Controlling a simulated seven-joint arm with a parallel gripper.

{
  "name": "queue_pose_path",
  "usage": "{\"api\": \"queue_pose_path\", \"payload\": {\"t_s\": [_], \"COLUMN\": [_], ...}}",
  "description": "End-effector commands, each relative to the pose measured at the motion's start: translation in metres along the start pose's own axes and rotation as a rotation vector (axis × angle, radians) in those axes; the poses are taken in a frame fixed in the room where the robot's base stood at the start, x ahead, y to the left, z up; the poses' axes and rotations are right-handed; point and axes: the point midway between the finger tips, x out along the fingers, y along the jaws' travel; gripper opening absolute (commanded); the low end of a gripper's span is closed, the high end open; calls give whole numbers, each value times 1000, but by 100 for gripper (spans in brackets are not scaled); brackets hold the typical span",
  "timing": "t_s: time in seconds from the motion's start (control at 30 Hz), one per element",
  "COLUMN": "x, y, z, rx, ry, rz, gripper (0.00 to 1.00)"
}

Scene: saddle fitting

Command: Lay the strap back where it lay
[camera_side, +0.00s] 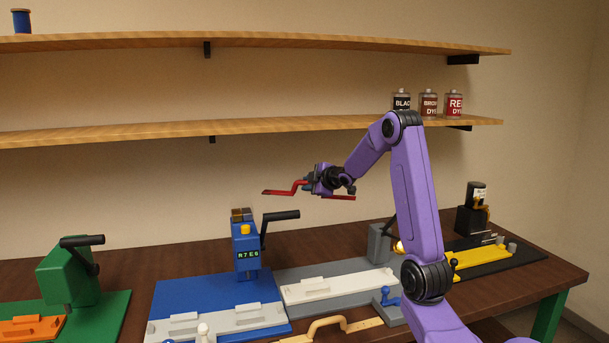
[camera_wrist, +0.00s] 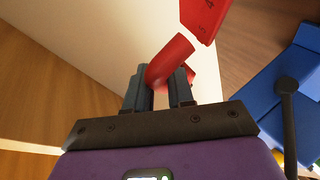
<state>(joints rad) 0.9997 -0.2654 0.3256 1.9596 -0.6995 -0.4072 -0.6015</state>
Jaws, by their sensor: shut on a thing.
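A red strap (camera_side: 283,191) is held in the air above the bench, in front of the wall below the lower shelf. My gripper (camera_side: 312,184) is shut on it. One flat end sticks out to the left with a step in it, and another red part shows to the right below my gripper. In the wrist view the strap (camera_wrist: 171,62) passes between my two fingers (camera_wrist: 158,88), and its flat end runs up to the top edge. The far side of the strap is hidden by the fingers.
Below stand a blue press (camera_side: 246,240) on a blue base (camera_side: 190,293), a grey base with a white block (camera_side: 335,285), a green press (camera_side: 68,275) at left and a yellow fixture (camera_side: 478,262) at right. A tan handle (camera_side: 322,324) lies in front. Dye bottles (camera_side: 428,103) stand on the lower shelf.

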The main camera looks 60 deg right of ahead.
Motion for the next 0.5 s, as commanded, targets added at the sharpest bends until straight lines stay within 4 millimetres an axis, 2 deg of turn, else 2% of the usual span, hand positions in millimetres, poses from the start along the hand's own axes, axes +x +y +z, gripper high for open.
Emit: {"api": "queue_pose_path", "payload": {"t_s": [0.03,0.23,0.4,0.5], "x": [4,12,3,-4], "y": [-10,-66,-116,-135], "z": [11,50,75,83], "rx": [-7,-63,-118,-141], "ry": [19,172,306,361], "rz": [-21,-117,-179,-198], "gripper": [0,0,0,0]}}
